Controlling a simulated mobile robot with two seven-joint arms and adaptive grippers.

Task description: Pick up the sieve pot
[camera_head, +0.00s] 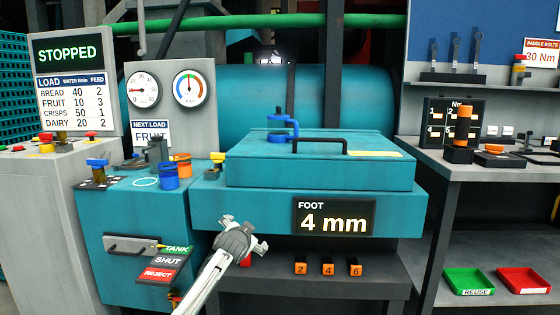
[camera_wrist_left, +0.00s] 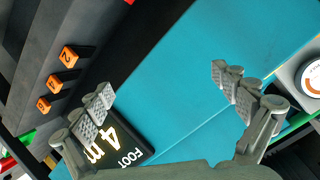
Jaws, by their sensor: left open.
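My left gripper (camera_head: 246,233) is open and empty in front of the teal machine, left of the "FOOT 4 mm" sign (camera_head: 334,217). In the left wrist view its fingers (camera_wrist_left: 163,84) are spread wide over the teal front, with nothing between them. No pot is clearly marked as the sieve pot. A blue cup-like pot (camera_head: 169,177) and an orange one (camera_head: 183,165) stand close together on the teal side cabinet, up and left of the gripper. I cannot tell whether either is the sieve pot. My right gripper is not in view.
A lidded teal box (camera_head: 320,172) with a black handle is behind the gripper. Orange blocks (camera_head: 328,269) marked 2, 4 and 6 sit on the dark lower shelf. A drawer handle (camera_head: 131,245) juts from the cabinet. Green (camera_head: 469,282) and red trays lie at the right.

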